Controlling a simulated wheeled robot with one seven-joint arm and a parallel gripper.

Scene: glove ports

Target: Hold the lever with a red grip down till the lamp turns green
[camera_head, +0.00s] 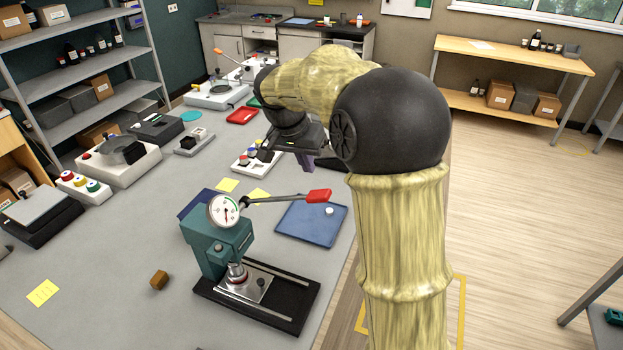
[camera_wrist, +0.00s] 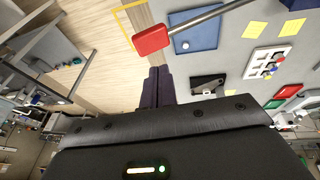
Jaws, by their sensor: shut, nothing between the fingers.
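The lever's red grip (camera_head: 318,196) is on the end of a grey rod (camera_head: 275,199). The rod reaches right, nearly level, from a teal bench press (camera_head: 213,250) with a round dial gauge (camera_head: 223,210). In the wrist view the red grip (camera_wrist: 151,40) lies just above the fingertips in the picture. My gripper (camera_head: 307,164) has dark purple fingers close together and empty. It is beyond the grip in the head view, with a visible gap between them. The fingers also show in the wrist view (camera_wrist: 160,72). I cannot make out the lamp.
A blue tray (camera_head: 300,231) with a small white piece lies below the grip. A white box with coloured knobs (camera_head: 252,162) and other bench devices stand farther back.

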